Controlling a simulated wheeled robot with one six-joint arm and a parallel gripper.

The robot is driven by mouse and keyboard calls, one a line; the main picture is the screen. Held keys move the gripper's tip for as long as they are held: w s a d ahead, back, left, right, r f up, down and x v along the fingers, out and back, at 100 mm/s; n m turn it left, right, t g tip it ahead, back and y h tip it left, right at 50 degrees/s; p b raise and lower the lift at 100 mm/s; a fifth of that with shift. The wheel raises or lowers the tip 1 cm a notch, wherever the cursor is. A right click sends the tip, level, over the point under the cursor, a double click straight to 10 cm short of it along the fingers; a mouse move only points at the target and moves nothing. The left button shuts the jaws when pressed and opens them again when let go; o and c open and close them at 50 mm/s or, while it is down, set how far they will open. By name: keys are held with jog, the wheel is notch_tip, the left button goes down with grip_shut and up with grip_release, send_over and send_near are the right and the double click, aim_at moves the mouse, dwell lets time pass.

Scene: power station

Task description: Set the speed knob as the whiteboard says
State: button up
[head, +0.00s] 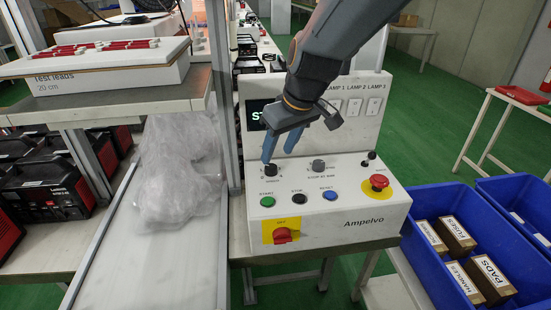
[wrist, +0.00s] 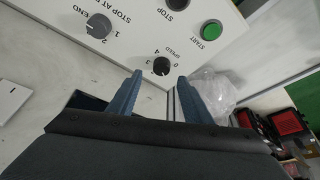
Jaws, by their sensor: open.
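The speed knob (head: 271,170) is a small black dial at the left of the sloped white control panel (head: 350,215). No whiteboard shows in either view.
A grey stop-at-end knob (head: 318,165) is right of the speed knob. Green START (head: 267,201), black STOP (head: 300,199) and blue RESET (head: 329,195) buttons sit in front. A red emergency button (head: 379,181) and red rotary switch (head: 283,235) are on the panel. Plastic wrap (head: 180,185) lies left.

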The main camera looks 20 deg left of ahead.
aim_at(271, 166)
jog(key=x, duration=0.5)
jog(key=shift+a+f+p, duration=0.2)
jog(key=shift+f+p, duration=0.1)
jog(key=shift+f, duration=0.05)
jog(key=c, duration=1)
